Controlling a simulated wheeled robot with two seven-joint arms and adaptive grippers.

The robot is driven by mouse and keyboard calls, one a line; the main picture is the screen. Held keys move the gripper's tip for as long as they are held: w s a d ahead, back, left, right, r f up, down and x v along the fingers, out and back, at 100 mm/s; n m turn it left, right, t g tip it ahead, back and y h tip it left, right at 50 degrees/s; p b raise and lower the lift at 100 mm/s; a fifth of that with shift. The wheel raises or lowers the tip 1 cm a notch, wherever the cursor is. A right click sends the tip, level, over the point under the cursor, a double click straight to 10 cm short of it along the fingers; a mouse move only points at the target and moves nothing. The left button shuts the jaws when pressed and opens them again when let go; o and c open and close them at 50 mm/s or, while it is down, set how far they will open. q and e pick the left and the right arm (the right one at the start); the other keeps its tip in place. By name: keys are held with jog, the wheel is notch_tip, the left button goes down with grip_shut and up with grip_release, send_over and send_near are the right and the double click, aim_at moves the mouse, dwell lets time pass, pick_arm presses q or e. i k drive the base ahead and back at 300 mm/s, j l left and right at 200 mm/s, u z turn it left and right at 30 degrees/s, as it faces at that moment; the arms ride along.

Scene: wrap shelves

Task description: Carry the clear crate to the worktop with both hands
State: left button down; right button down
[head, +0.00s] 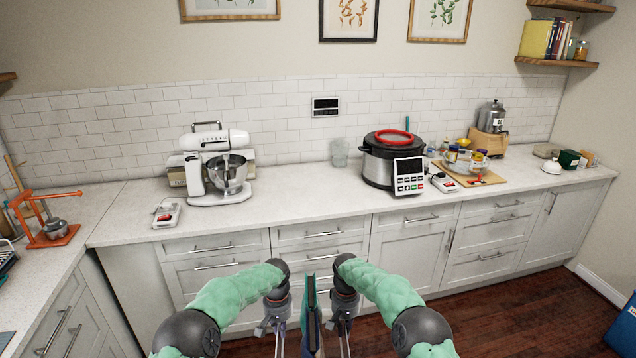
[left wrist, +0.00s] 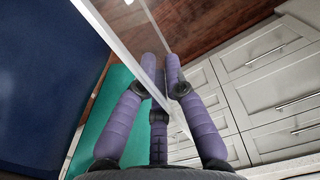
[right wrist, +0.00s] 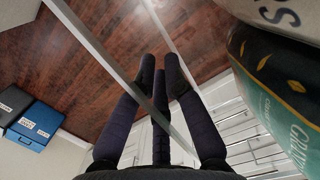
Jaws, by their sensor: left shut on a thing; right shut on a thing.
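The clear crate shows as a see-through wall with a pale rim in the left wrist view (left wrist: 112,42) and in the right wrist view (right wrist: 95,50). My left gripper (head: 277,335) is shut on one wall and my right gripper (head: 345,335) on another. Upright dark and teal packs (head: 312,315) show between my grippers in the head view, where the crate's own walls are hard to make out. The right wrist view shows a printed teal and black pack (right wrist: 275,95) beside the wall. The white worktop (head: 290,198) lies ahead, beyond my grippers.
A stand mixer (head: 220,170) and a small white device (head: 167,215) stand on the left of the worktop. A pressure cooker (head: 378,165) and a keypad device (head: 409,176) stand right of middle. The worktop between them is mostly clear, with glasses (head: 339,152) at the back.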

aim_at(311, 185)
jog(key=i+l+z, duration=0.1)
jog(key=i+z, duration=0.4)
jog(key=z, duration=0.25)
jog(key=i+z, duration=0.35)
jog(key=i+u, duration=0.25)
jog(key=u, duration=1.1)
jog(key=l, duration=0.1)
